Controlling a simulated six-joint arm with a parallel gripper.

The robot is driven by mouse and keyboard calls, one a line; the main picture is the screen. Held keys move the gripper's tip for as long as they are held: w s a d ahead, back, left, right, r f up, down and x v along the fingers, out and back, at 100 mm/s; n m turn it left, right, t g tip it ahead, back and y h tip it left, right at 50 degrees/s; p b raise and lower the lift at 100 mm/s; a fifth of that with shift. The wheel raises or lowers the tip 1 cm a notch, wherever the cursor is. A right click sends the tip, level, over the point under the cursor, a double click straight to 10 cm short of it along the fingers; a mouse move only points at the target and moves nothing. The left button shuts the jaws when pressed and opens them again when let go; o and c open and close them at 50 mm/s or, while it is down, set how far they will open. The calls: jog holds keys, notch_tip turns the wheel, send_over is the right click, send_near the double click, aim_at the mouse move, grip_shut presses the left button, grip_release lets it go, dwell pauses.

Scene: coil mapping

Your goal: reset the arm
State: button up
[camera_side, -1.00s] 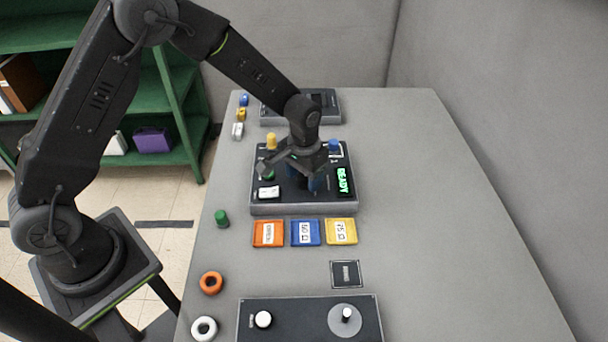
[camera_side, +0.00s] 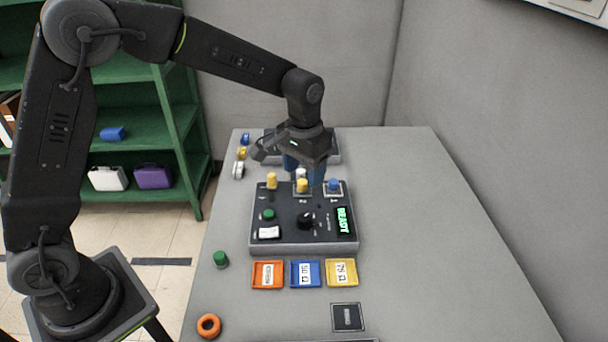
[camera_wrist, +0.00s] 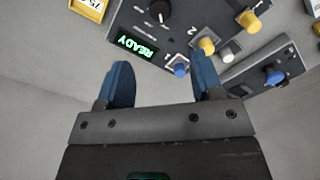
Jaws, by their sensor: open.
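My gripper (camera_side: 305,170) hangs above the back part of the dark test box (camera_side: 290,245). In the wrist view my gripper (camera_wrist: 160,85) shows its two blue fingers spread apart with nothing between them. The box bears a yellow plug (camera_side: 271,180), another yellow plug (camera_side: 302,186) and a blue plug (camera_side: 334,184) along its back. It also has a black knob (camera_side: 305,220), a green button (camera_side: 268,214), a white switch (camera_side: 269,232) and a green READY display (camera_side: 342,220). The fingers appear clear of the plugs.
Orange (camera_side: 267,274), blue (camera_side: 305,274) and yellow (camera_side: 341,272) labelled trays lie in front of the box. A green cylinder (camera_side: 220,259), an orange ring (camera_side: 208,325) and a dark square (camera_side: 347,317) lie nearby. A second device (camera_side: 333,150) stands behind. The table's right side is clear.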

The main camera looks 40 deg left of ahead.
jog(key=s+a+r+t, duration=0.1)
jog(key=s+r+t, duration=0.1)
jog(key=s, duration=0.6)
jog(key=s+a+r+t, duration=0.1)
jog(key=s+a+r, duration=0.1)
jog(key=s+r, duration=0.3)
jog(key=s+a+r+t, duration=0.2)
jog(key=s+r, duration=0.2)
jog(key=s, duration=0.7)
jog(key=shift+a+r+t, duration=0.2)
jog(key=shift+a+t, duration=0.05)
jog(key=shift+t, duration=0.05)
dwell(0.5)
